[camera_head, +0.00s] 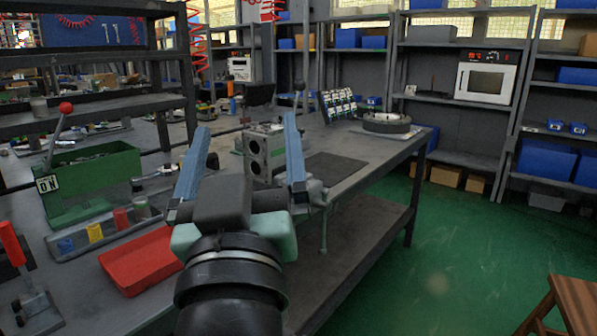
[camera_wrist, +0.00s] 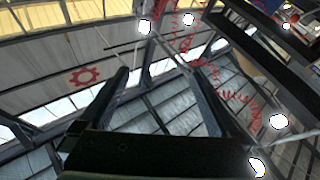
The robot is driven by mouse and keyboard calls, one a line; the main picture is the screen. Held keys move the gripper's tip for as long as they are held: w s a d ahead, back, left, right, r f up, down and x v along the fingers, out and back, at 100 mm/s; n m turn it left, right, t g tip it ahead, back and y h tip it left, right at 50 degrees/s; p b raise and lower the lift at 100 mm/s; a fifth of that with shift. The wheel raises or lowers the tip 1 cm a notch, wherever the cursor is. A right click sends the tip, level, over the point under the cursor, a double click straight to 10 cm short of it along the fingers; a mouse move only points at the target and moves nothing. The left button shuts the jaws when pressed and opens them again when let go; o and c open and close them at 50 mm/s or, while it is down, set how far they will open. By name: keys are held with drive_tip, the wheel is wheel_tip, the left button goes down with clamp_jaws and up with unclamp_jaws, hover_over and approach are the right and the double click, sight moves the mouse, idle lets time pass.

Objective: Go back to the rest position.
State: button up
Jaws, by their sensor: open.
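My gripper (camera_head: 242,150) is raised in front of the workbench in the head view, with its two blue fingers spread apart and nothing between them. A grey valve block (camera_head: 262,152) with two dark round holes stands on the bench behind the fingers; my gripper hides part of it. In the wrist view, my gripper's dark fingers (camera_wrist: 160,95) stand apart, and the camera faces the ceiling, with roof panels and lamps beyond. No valve block shows in the wrist view.
The workbench (camera_head: 355,160) carries a green machine (camera_head: 95,178), a red tray (camera_head: 140,262), a row of coloured pieces (camera_head: 95,232) and a round grey part (camera_head: 386,123). Shelves (camera_head: 455,130) line the back. Green floor is clear at right, with a wooden stool (camera_head: 575,300) at the lower right.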

drive_tip(key=s+d+r+m+t+h+p, duration=0.1)
drive_tip(key=s+d+r+t+p, duration=0.1)
drive_tip(key=s+r, duration=0.3)
drive_tip(key=s+d+r+m+t+h+p, duration=0.1)
drive_tip(key=s+d+r+t+p, duration=0.1)
drive_tip(key=r, duration=0.8)
drive_tip(key=s+d, duration=0.1)
drive_tip(key=s, duration=0.1)
drive_tip(key=shift+s+d+m+t, duration=0.2)
drive_tip(key=shift+s+m+t, duration=0.1)
drive_tip(key=shift+s+m, duration=0.1)
drive_tip(key=shift+o, duration=0.2)
wheel_tip(320, 180, up, 28)
drive_tip(key=p, duration=2.7)
drive_tip(key=shift+w+f+p, duration=0.25)
drive_tip(key=shift+p, duration=0.15)
